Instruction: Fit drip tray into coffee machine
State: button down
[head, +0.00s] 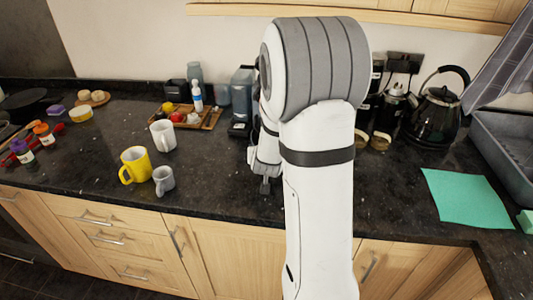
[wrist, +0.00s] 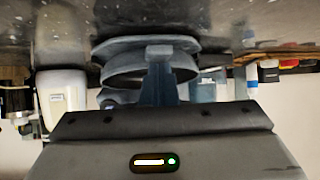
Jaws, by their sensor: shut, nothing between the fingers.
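The coffee machine appears to be the dark blue-grey appliance (head: 240,95) at the back of the counter, partly hidden by my arm in the head view. In the wrist view, which looks upside down, a rounded blue-grey piece (wrist: 118,64) with a flat rim lies against the counter. It may be the drip tray or the machine's base; I cannot tell which, nor whether it is seated. My gripper (head: 265,186) points down low over the counter in front of the machine, shut and empty. Its fingers (wrist: 160,52) overlap the rounded piece in the wrist view; contact is unclear.
A white mug (head: 162,136), a yellow mug (head: 135,165) and a grey mug (head: 163,181) stand left of my gripper. A wooden tray (head: 213,119) with small items is behind. A black kettle (head: 434,115) and green cloth (head: 467,199) are at right. My arm hides the middle.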

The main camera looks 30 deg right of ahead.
jog(key=shift+f, duration=0.1)
jog(key=shift+s+a, duration=0.2)
jog(key=shift+s, duration=0.25)
jog(key=shift+r+p, duration=0.35)
jog(key=shift+r, duration=0.55)
jog(key=s+a+b, duration=0.1)
jog(key=s, duration=0.1)
jog(key=s+a+b, duration=0.1)
jog(key=s, duration=0.2)
jog(key=s+a+b, duration=0.1)
jog(key=s, duration=0.1)
jog(key=shift+s+a+f+b, duration=0.2)
jog(key=shift+a+f+b, duration=0.05)
jog(key=shift+a+b, duration=0.15)
jog(key=s+b, duration=0.1)
jog(key=b, duration=0.2)
jog(key=shift+s+a, duration=0.2)
jog(key=shift+s, duration=0.2)
jog(key=shift+s+a+r+b, duration=0.15)
jog(key=shift+s+a+b, duration=0.45)
jog(key=shift+b, duration=0.5)
jog(key=shift+s+d, duration=0.1)
